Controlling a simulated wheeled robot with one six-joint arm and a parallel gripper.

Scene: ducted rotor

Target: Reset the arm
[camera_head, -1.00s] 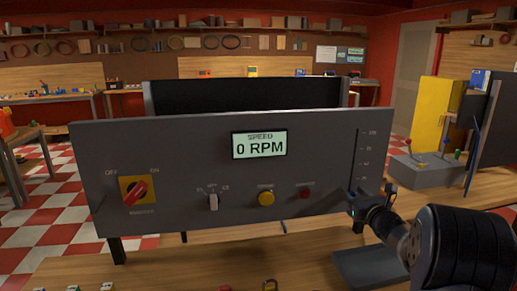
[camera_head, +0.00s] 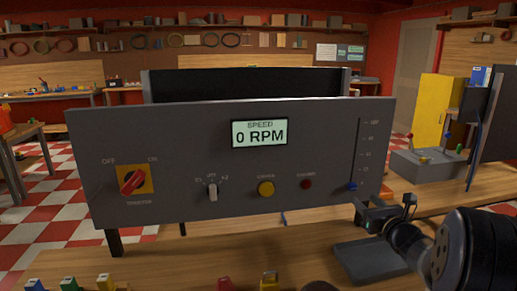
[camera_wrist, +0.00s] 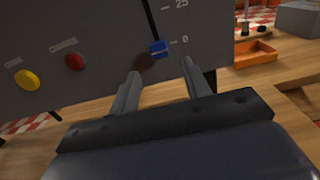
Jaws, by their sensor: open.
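My gripper (camera_head: 372,222) is in front of the lower right corner of the grey control panel (camera_head: 330,150). In the wrist view its two fingers (camera_wrist: 160,82) are apart with nothing between them. The blue slider knob (camera_head: 351,187) sits at the bottom of its slot; in the wrist view the knob (camera_wrist: 158,48) is by the 0 mark, beyond the fingertips and apart from them. The display (camera_head: 260,133) reads 0 RPM. The red rotary switch (camera_head: 132,181) is at the left, with a toggle (camera_head: 212,190), a yellow button (camera_head: 266,188) and a red button (camera_head: 306,184) between.
The panel stands on a wooden bench (camera_head: 180,262). Padlocks, including a yellow one (camera_head: 269,282), lie at the bench's front edge. A dark flat plate (camera_head: 362,262) lies below my arm. An orange tray (camera_wrist: 254,53) is at the right in the wrist view.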

